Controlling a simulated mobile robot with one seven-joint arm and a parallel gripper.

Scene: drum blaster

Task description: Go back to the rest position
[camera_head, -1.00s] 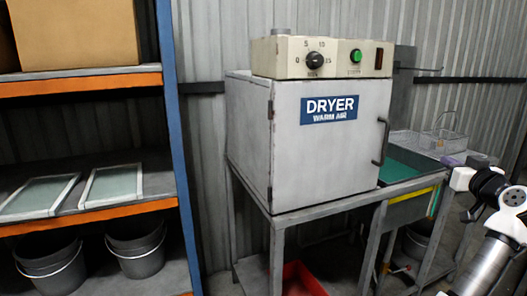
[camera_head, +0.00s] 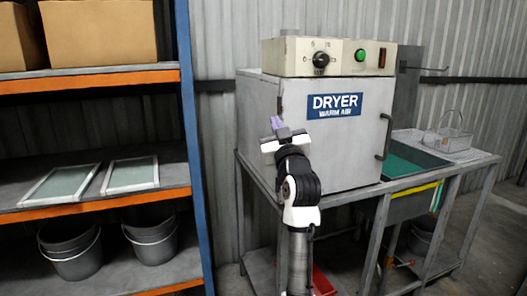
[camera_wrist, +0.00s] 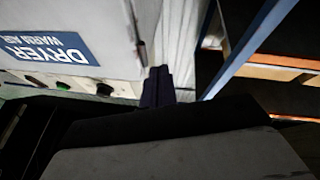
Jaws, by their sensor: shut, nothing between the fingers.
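My gripper (camera_head: 277,124) stands upright at the end of my raised arm, in front of the left part of the dryer. Its purple-grey fingers are together with nothing between them. They also show dark and closed in the wrist view (camera_wrist: 158,86). The grey dryer (camera_head: 345,150) has its door shut, with a blue "DRYER WARM AIR" label and a handle on the right. In the wrist view the dryer (camera_wrist: 110,20) appears upside down at the left. My arm hides part of the dryer's front and its stand.
A blue and orange shelf (camera_head: 100,208) at the left holds cardboard boxes (camera_head: 97,32), two framed screens (camera_head: 131,174) and grey buckets (camera_head: 152,242). A green-lined sink (camera_head: 405,165) with a wire basket (camera_head: 447,140) stands right of the dryer. A red container (camera_head: 322,281) is below. Floor at the right is clear.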

